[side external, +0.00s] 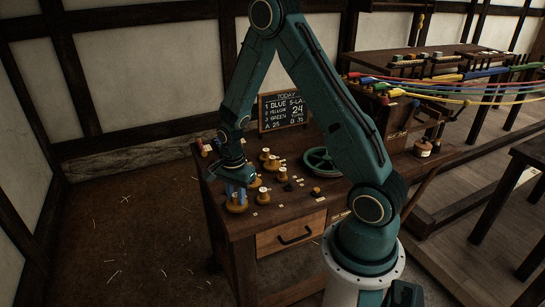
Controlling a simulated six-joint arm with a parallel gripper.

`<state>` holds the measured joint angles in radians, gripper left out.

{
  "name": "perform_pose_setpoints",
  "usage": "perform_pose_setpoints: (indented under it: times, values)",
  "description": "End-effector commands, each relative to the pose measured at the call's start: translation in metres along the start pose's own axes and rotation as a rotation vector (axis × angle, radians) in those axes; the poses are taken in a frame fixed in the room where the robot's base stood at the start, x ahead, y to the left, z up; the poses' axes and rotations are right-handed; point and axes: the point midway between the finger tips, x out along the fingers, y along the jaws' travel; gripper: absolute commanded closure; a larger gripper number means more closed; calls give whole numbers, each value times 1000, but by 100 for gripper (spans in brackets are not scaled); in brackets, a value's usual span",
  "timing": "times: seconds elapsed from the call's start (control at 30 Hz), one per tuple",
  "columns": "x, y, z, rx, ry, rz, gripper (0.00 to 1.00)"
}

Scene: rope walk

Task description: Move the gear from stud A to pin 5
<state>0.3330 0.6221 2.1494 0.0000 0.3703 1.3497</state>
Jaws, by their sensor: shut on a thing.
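My gripper (236,189) points down over the front left part of the wooden bench (240,227). It is shut on a brass-coloured gear (236,206) at its fingertips. Whether this gear still sits on a stud or is clear of it is too small to tell. More brass-coloured pieces (269,158) stand further back. The labels of stud A and pin 5 cannot be read, so I cannot tell which posts they are.
A green handwheel (320,161) lies on the bench at the right. Coloured ropes (465,88) stretch off to the right. Small pale tags lie among the gears.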

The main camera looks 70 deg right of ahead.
Motion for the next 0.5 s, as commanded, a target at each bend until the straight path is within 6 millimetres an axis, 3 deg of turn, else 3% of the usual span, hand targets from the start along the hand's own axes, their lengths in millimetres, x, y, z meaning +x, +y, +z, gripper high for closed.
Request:
perform_pose_setpoints:
  times: [0.5]
  values:
    - [6,0,0,0,0,-1,96]
